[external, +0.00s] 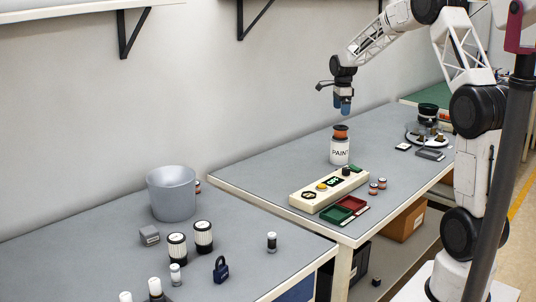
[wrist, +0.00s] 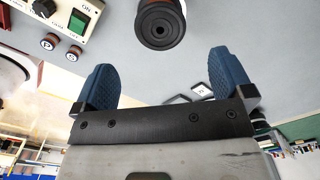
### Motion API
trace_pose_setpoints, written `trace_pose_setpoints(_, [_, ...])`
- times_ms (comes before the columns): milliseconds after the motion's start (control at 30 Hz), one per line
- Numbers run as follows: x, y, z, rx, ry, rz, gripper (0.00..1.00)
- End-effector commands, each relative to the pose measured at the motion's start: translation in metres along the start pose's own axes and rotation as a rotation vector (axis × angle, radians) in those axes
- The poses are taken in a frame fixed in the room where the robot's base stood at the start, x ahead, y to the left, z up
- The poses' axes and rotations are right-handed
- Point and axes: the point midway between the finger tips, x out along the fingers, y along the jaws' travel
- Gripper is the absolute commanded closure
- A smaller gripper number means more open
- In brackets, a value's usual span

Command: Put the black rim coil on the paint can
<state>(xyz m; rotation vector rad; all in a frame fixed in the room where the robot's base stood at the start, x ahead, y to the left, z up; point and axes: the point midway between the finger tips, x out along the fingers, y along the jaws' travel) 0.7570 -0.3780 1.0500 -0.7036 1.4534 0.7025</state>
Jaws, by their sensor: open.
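The white paint can (external: 339,153) stands upright on the far bench, with "PAINT" on its side. A copper-coloured coil with a black rim (external: 340,131) sits on top of the can. In the wrist view this black rim coil (wrist: 160,21) shows from above as dark rings with a central hole, at the top of the picture, and it hides most of the can. My gripper (external: 343,106) is above the can and coil, apart from them. In the wrist view the blue fingers of my gripper (wrist: 162,78) are spread wide with nothing between them.
A cream control box (external: 328,188) with a green switch stands in front of the can. Two small labelled cylinders (external: 377,186) and red and green trays (external: 344,209) lie beside it. A grey bin (external: 171,194) is on the near bench.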

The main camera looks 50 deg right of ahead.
Motion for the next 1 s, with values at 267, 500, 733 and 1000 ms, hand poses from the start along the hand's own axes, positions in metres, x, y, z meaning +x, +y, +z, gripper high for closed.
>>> trace_pose_setpoints(267, [-0.021,0.000,0.000,0.000,0.000,0.001,0.01])
trace_pose_setpoints(500, [-0.024,0.000,0.000,0.000,0.000,0.001,0.01])
trace_pose_setpoints(733, [-0.024,0.000,0.000,0.000,0.000,0.001,0.01])
trace_pose_setpoints(1000, [-0.024,0.000,0.000,0.000,0.000,0.001,0.01])
